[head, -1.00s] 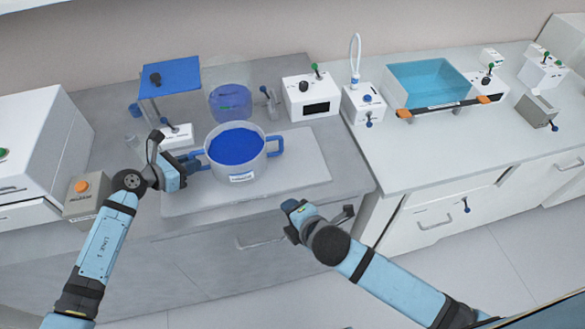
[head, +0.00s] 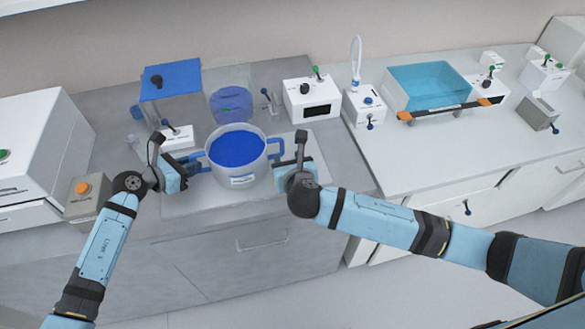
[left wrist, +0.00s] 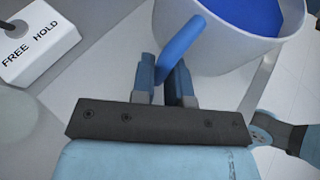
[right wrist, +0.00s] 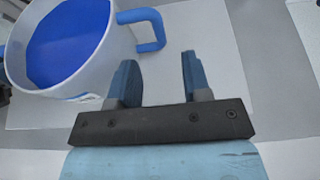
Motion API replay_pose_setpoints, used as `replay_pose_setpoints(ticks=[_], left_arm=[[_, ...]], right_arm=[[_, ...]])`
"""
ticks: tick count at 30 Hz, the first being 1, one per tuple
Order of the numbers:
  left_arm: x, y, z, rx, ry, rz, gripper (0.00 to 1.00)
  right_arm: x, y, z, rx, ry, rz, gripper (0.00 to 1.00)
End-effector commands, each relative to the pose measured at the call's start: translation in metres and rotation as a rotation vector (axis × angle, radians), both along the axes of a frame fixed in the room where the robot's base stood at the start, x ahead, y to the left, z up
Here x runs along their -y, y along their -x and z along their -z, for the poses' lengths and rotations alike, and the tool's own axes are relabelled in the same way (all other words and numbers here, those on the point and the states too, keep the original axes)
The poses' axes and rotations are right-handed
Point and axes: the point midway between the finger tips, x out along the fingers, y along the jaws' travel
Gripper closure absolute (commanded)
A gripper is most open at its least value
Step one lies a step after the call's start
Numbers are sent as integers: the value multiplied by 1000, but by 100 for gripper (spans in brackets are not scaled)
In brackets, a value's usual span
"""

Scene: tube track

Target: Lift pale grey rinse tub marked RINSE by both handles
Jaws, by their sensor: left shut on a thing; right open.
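The pale grey rinse tub (head: 236,172) stands on a light board on the left counter. It holds blue contents, has a blue handle on each side and a label on its front. My left gripper (head: 193,163) is shut on the tub's left handle; in the left wrist view the handle (left wrist: 180,45) lies between the fingers. My right gripper (head: 285,172) is open beside the right handle (head: 274,148). In the right wrist view the fingers (right wrist: 158,80) are apart and empty, with the right handle (right wrist: 150,30) ahead and to the left of them.
A blue-topped stand (head: 170,80) and a blue transparent container (head: 231,103) stand behind the tub. A white box with a knob (head: 312,103) is at back right. A grey box with an orange button (head: 85,197) is near my left arm. The board's front (head: 215,205) is clear.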

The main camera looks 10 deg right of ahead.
Motion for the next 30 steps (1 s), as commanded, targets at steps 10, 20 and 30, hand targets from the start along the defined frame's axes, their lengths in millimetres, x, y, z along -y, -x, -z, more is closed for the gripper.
replay_pose_setpoints(ticks=[10,20,30], left_arm=[[0,0,-1,1,1,-1,100],[0,0,-1,1,1,-1,100],[0,0,-1,1,1,-1,100]], right_arm=[[0,-51,21,0,-1,2,56],[0,-61,25,-1,-3,0,56],[0,-61,25,-1,-3,0,100]])
